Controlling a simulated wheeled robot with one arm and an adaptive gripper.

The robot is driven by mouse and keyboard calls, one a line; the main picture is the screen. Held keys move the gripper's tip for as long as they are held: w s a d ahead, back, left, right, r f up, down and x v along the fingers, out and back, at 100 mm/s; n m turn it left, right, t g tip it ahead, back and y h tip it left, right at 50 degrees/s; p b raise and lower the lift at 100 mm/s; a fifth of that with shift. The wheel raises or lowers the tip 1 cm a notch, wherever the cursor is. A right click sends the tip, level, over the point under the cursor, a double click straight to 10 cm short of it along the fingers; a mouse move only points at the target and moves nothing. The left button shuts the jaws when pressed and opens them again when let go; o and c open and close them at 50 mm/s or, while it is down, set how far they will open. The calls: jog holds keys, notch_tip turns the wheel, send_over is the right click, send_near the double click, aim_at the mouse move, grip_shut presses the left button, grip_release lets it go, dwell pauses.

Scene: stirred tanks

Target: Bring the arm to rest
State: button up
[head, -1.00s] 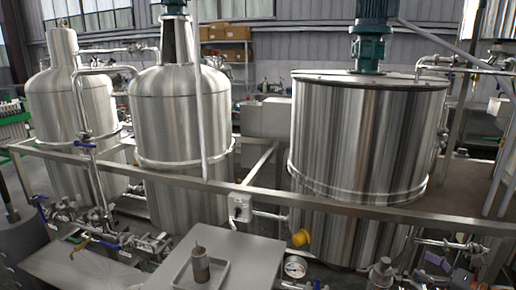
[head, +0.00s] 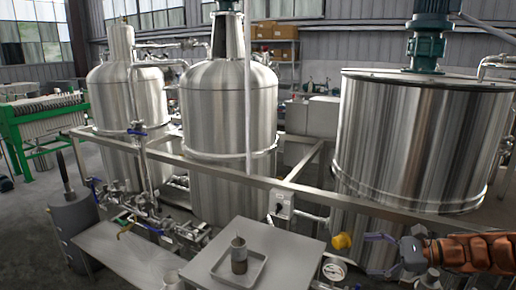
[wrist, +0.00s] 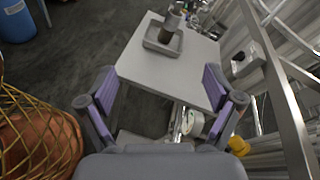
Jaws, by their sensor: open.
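My gripper (head: 372,254) shows at the lower right of the head view, at the end of my orange and black arm. It points left, in front of the large right-hand tank. In the wrist view my gripper (wrist: 160,86) has its two purple-padded fingers wide apart with nothing held between them. Beyond the fingers is a grey table (wrist: 140,68). A shallow tray (wrist: 152,42) with a dark-banded can stands at its far end.
Steel tanks (head: 420,140) stand behind a metal rail (head: 230,174). The table (head: 290,250) carries the tray (head: 262,262) and can (head: 239,262). A yellow fitting (head: 342,241) and a gauge (head: 334,271) are close to my gripper. Open floor shows in the wrist view (wrist: 75,55).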

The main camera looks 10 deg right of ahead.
jog(key=s+a+f+n+g+h+b, duration=0.1)
jog(key=s+a+n+g, duration=0.25)
jog(key=a, duration=0.35)
jog(key=s+a+n+g+h, duration=0.15)
jog(key=a+n, duration=0.25)
jog(key=a, duration=0.4)
jog(key=s+a+f+n+g+h+b, duration=0.1)
jog(key=s+a+n+g, duration=0.25)
jog(key=a, duration=0.35)
jog(key=s+f+n+h+b, duration=0.1)
jog(key=s+f+n+h, duration=0.2)
jog(key=s, duration=0.5)
jog(key=s+f+n+g+h+b, duration=0.1)
jog(key=s+f+n+h+b, duration=0.1)
jog(key=s+n+h, duration=0.4)
jog(key=shift+s+a+f, duration=0.3)
jog(key=shift+s+f, duration=0.4)
jog(key=shift+s, duration=0.5)
jog(key=shift+g, duration=0.25)
